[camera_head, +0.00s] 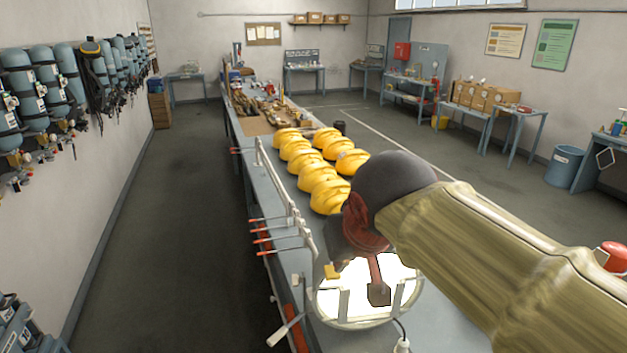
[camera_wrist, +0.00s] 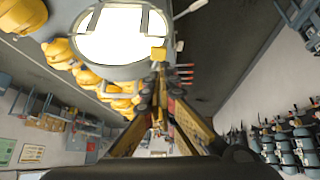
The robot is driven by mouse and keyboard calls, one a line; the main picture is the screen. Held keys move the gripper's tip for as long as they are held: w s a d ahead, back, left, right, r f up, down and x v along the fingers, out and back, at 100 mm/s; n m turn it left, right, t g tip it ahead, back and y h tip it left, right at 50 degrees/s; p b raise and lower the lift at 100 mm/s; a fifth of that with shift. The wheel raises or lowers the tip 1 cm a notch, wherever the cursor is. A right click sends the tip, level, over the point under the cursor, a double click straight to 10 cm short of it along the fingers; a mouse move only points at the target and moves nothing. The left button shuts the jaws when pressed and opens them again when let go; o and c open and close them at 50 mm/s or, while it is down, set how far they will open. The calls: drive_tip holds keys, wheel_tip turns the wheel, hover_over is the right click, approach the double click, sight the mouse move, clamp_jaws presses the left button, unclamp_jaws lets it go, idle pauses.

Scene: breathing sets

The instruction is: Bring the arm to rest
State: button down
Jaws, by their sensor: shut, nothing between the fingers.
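My gripper (camera_wrist: 158,72) shows in the wrist view with its long yellow-brown fingers drawn together, holding nothing. In the head view my arm reaches in from the right over the bench, and its dark, reddish end hangs in front of a bright round lit panel (camera_head: 352,304). The fingertips are hard to make out there. The lit panel also shows at the top of the wrist view (camera_wrist: 118,38). A small yellow block (camera_head: 332,271) is at its rim; in the wrist view this block (camera_wrist: 158,53) appears close to the fingertips, but I cannot tell whether they touch.
Yellow helmets or masks (camera_head: 322,172) stand in rows on the long bench (camera_head: 275,195). A white rail with red-tipped hooks (camera_head: 285,200) runs along its left edge. Blue cylinders (camera_head: 45,80) hang on the left wall. The floor aisle (camera_head: 175,200) is clear.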

drive_tip(key=s+d+f+b, duration=0.3)
drive_tip(key=s+f, duration=0.2)
drive_tip(key=f, duration=0.4)
drive_tip(key=s+d+f+m+g+b, duration=0.1)
drive_tip(key=s+d+f+b, duration=0.3)
drive_tip(key=f, duration=0.4)
drive_tip(key=s+d+f+b, duration=0.3)
drive_tip(key=s+f, duration=0.3)
drive_tip(key=f, duration=0.3)
drive_tip(key=shift+s+d+f+m+g+h+b, duration=0.2)
drive_tip(key=shift+s+f+m+g+h+b, duration=0.15)
drive_tip(key=shift+b, duration=0.4)
drive_tip(key=shift+w+r, duration=0.1)
